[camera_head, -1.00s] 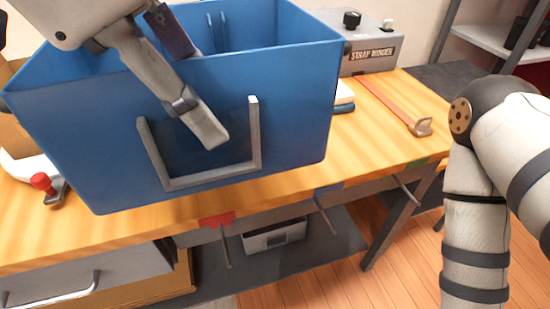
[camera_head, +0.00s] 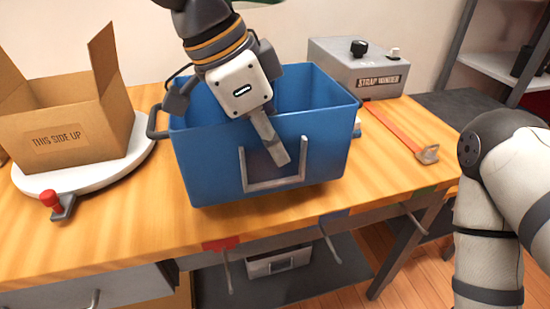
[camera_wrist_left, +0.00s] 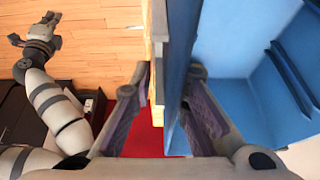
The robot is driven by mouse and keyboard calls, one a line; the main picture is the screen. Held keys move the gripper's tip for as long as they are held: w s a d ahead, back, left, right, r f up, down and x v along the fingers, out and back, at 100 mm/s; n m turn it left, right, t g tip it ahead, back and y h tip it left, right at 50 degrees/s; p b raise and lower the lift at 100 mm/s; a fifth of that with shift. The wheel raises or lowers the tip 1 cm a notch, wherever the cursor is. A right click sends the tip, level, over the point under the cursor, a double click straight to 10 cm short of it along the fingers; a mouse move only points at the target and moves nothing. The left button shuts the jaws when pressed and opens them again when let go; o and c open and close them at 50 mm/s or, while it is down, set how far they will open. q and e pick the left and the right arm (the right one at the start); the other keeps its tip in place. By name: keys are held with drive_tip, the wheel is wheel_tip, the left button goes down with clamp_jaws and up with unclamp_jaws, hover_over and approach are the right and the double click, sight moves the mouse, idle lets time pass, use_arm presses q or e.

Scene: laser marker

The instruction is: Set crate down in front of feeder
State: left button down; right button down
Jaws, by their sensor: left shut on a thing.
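A blue crate (camera_head: 215,165) with a grey handle on its front is over the wooden table's middle, in front of the grey strap winder (camera_head: 365,75). No thing in view is labelled feeder. My left gripper (camera_head: 268,138) is shut on the crate's front wall, one finger outside and one inside. In the left wrist view the wall (camera_wrist_left: 178,75) runs between the fingers. I cannot tell whether the crate's bottom touches the table. My right arm is at the right; what looks like my right gripper (camera_wrist_left: 30,42) is small at the wrist view's upper left.
An open cardboard box (camera_head: 70,130) stands on a white round plate (camera_head: 110,165) at the left, near a red knob (camera_head: 50,199). An orange strap (camera_head: 395,130) with a metal end lies right of the crate.

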use_arm(q)
drive_tip(key=shift+w+d+f, duration=0.1)
drive_tip(key=shift+w+f, duration=0.05)
drive_tip(key=shift+f, duration=0.75)
drive_tip(key=shift+w+d+f, duration=0.1)
drive_tip(key=shift+f, duration=0.95)
drive_tip(key=c, duration=1.6)
unclamp_jaws()
drive_tip(key=shift+a, duration=0.1)
drive_tip(key=shift+o, duration=0.2)
drive_tip(key=v, duration=1.2)
